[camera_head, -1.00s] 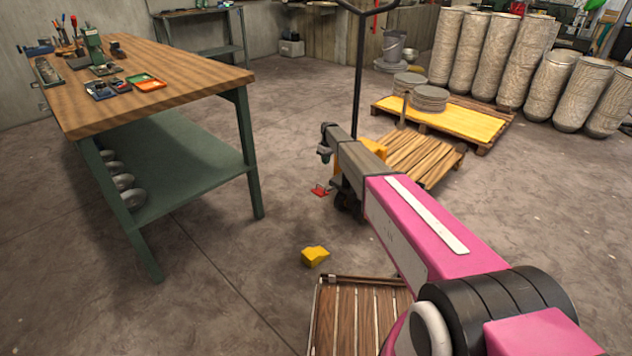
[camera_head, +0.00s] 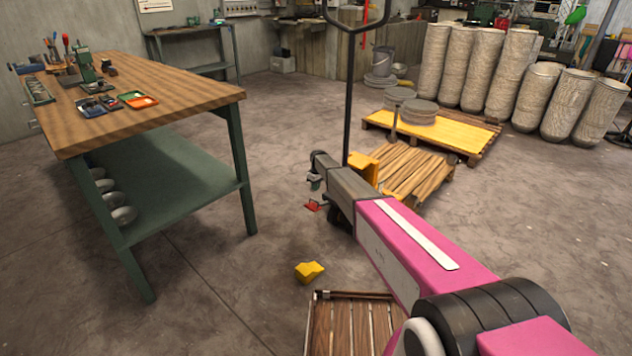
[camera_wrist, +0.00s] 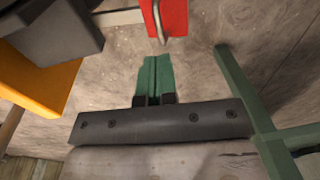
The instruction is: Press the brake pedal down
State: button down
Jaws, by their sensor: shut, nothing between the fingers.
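The red pedal (camera_head: 313,205) sits low near the floor, at the left side of the pallet jack (camera_head: 368,165). It also shows as a red plate with a metal bar (camera_wrist: 166,20) at the top of the wrist view. My gripper (camera_head: 315,187) points down just above the pedal in the head view. In the wrist view its green fingers (camera_wrist: 153,60) are pressed together, with nothing between them. The red plate lies just beyond the fingertips. I cannot tell whether they touch it. My arm hides part of the jack.
A workbench (camera_head: 160,90) with green legs stands at the left; one green leg (camera_wrist: 245,100) shows in the wrist view. A yellow block (camera_head: 309,272) and a wooden slatted piece (camera_head: 345,325) lie on the floor. The jack's black handle (camera_head: 349,90) rises behind my gripper.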

send_over(311, 207)
jog(key=w+d, duration=0.2)
jog(key=w, duration=0.1)
notch_tip(311, 207, down, 6)
jog(key=shift+a+f, duration=0.1)
jog(key=shift+s+a+f, duration=0.1)
jog(key=shift+s, duration=0.05)
jog(key=shift+s+a+f+t, duration=0.15)
jog(key=shift+s+f+t, duration=0.15)
jog(key=shift+f, duration=0.05)
jog(key=f+t, duration=0.1)
jog(key=s+a+f+h, duration=0.1)
jog(key=f+t+h, duration=0.1)
jog(key=shift+s+a+f+t, duration=0.2)
jog(key=shift+s+f+t, duration=0.1)
jog(key=shift+s+f, duration=0.1)
jog(key=shift+a+f+h, duration=0.1)
jog(key=shift+f+h, duration=0.2)
jog(key=shift+s+a+f, duration=0.15)
jog(key=shift+s+f, duration=0.05)
jog(key=shift+f, duration=0.65)
jog(key=shift+s+a+f, duration=0.1)
jog(key=shift+s+f, duration=0.05)
jog(key=shift+f, duration=0.65)
